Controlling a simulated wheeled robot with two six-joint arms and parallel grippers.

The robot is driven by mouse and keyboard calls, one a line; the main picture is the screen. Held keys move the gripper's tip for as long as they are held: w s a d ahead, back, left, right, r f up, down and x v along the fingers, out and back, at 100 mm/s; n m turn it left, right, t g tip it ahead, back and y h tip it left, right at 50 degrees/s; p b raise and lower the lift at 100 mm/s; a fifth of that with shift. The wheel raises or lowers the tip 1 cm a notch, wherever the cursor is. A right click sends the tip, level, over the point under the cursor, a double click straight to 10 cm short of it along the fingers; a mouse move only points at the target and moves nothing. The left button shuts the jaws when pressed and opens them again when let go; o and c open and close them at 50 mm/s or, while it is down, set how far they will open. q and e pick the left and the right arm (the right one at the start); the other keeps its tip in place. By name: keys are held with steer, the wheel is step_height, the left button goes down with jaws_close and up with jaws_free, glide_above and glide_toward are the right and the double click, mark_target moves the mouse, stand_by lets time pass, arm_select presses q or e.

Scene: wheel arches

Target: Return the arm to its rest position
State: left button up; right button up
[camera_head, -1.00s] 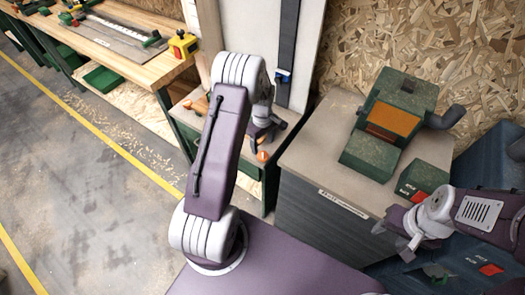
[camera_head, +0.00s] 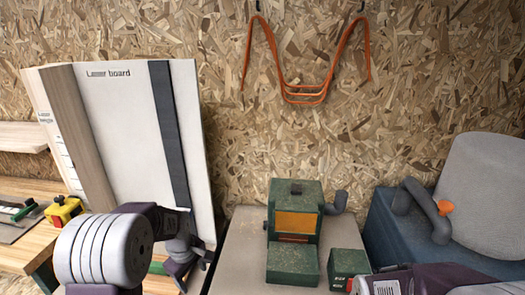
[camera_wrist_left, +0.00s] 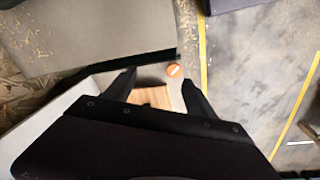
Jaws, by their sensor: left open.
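My left arm comes up from the bottom left in the head view. Its gripper (camera_head: 182,270) points down in front of the leaning white board, partly cut off by the bottom edge. In the left wrist view the two dark fingers of the left gripper (camera_wrist_left: 161,80) stand apart. A round orange end (camera_wrist_left: 173,70) of some object shows between them, with a light wooden surface (camera_wrist_left: 152,97) behind. I see nothing clamped in the fingers. Of my right arm only a purple and white link shows at the bottom right; its gripper is out of view.
A white board (camera_head: 125,130) with a black strap leans on the chipboard wall. A green machine (camera_head: 294,240) stands on a grey cabinet (camera_head: 240,245). A blue case (camera_head: 395,225) stands right. A workbench (camera_head: 30,255) is left.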

arm_select(q)
steer(key=s+d+m, duration=0.2)
steer(key=s+m, duration=0.4)
steer(key=s, duration=0.2)
steer(key=s+d+m, duration=0.2)
steer(key=s+m, duration=0.3)
steer(key=s, duration=0.4)
steer(key=shift+d+m, duration=0.4)
